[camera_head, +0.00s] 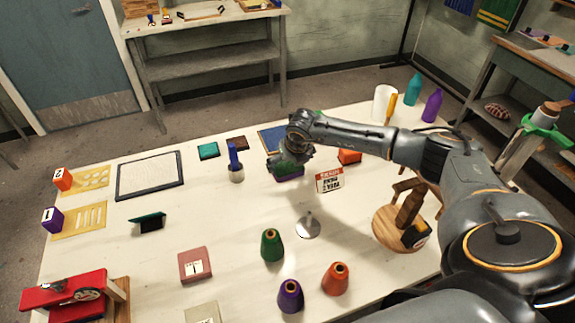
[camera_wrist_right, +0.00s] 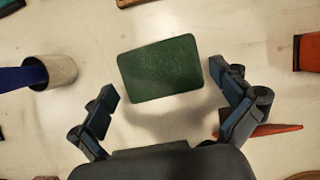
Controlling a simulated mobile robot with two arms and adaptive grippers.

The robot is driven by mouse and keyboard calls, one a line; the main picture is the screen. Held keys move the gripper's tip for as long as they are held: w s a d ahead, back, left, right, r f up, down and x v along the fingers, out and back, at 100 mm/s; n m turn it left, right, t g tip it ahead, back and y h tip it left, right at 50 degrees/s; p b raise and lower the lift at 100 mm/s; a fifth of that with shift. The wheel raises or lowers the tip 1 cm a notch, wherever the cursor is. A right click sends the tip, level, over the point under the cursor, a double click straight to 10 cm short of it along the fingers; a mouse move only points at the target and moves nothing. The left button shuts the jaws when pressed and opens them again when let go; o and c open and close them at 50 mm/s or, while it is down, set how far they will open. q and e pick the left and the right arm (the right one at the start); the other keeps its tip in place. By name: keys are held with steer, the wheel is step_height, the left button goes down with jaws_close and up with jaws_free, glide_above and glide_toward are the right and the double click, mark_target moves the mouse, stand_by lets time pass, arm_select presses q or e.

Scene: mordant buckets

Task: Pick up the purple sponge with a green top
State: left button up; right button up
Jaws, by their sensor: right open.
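The purple sponge with a green top (camera_head: 289,178) lies on the white table, partly hidden beneath my right gripper (camera_head: 291,160) in the head view. Its purple side shows below the gripper. In the right wrist view the sponge's green top (camera_wrist_right: 160,68) is fully visible as a rounded rectangle, slightly turned. My right gripper is open and empty, also seen in the wrist view (camera_wrist_right: 168,88). Its two fingers are spread wider than the sponge, one toward each side, with visible gaps. The sponge sits slightly ahead of the fingertips. My left gripper is not in view.
A grey cup with a blue handle (camera_head: 236,173) stands left of the sponge. An orange block (camera_head: 349,157) and a sign card (camera_head: 329,181) are to the right. A blue mat (camera_head: 271,138) lies behind. Thread cones, including a green one (camera_head: 272,245), stand in front.

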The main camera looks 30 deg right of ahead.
steer(key=shift+w+f, duration=0.25)
steer(key=shift+f, duration=0.45)
steer(key=shift+c, duration=0.2)
steer(key=c, duration=0.4)
